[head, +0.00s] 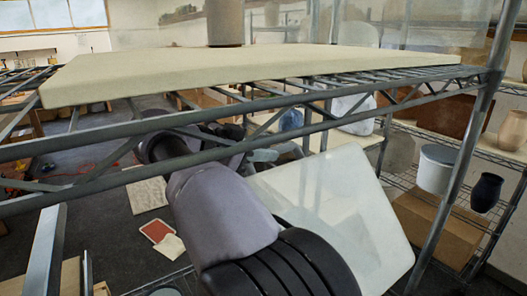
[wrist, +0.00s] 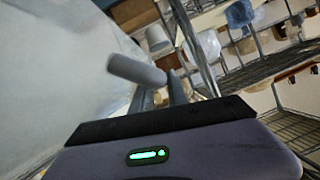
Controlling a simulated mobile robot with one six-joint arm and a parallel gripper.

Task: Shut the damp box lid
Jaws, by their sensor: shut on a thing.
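The damp box lid is a pale, smooth panel (head: 335,215), tilted steeply below the wire shelf in the head view. It fills the left of the wrist view as a whitish sheet (wrist: 50,75). A grey rounded bar, apparently the lid's handle (wrist: 135,70), stands out at the lid's right side. My gripper (wrist: 163,85) is shut on this bar, with its fingers around it. In the head view my arm reaches under the shelf, and the shelf rails hide much of the gripper. The box itself cannot be made out.
A wire shelf rail (head: 240,115) crosses just above my arm. A thick cream board (head: 250,65) lies on that shelf, bearing a cylindrical vessel (head: 225,22). At the right, another rack holds a white bucket (head: 436,170) and a dark vase (head: 486,192). Floor shows at the left.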

